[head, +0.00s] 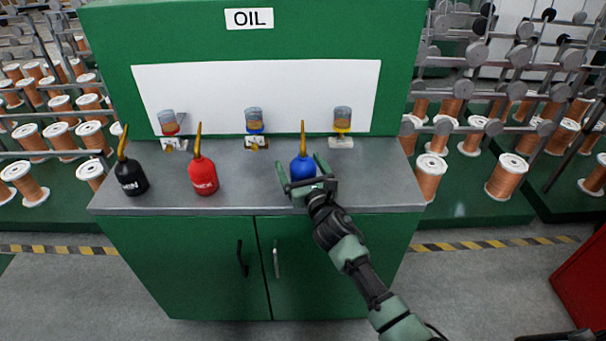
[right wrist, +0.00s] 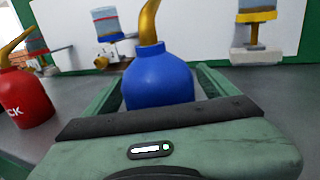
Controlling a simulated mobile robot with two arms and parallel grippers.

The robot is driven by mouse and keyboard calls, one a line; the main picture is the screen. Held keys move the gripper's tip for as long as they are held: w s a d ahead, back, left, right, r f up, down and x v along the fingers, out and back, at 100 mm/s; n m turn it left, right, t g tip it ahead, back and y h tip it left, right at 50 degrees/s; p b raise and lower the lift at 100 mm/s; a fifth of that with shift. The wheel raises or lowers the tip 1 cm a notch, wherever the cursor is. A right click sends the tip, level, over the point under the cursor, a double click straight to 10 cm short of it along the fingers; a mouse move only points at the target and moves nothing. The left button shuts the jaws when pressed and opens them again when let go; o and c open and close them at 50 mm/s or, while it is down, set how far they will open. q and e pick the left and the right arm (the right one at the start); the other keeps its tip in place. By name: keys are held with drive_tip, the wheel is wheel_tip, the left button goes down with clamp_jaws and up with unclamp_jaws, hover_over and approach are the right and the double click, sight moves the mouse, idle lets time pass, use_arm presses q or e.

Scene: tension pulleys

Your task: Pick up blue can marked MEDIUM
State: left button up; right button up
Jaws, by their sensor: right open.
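The blue can (head: 302,167) with a tall brass spout stands upright on the grey counter of the green oil cabinet. Any marking on it is hidden by my gripper. My right gripper (head: 301,170) is open, with one finger on each side of the can. In the right wrist view the blue can (right wrist: 158,78) stands between the two green fingers of the right gripper (right wrist: 158,85). The lower part of the can is hidden behind the gripper's palm. I cannot tell whether the fingers touch it.
A red can (head: 202,175) and a black can (head: 131,176) stand to the left on the counter (head: 240,190). Three small dispensers, one of them with a yellow band (head: 342,120), are at the back panel. The counter right of the gripper is clear.

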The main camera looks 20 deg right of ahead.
drive_tip(key=c, duration=1.7)
clamp_jaws()
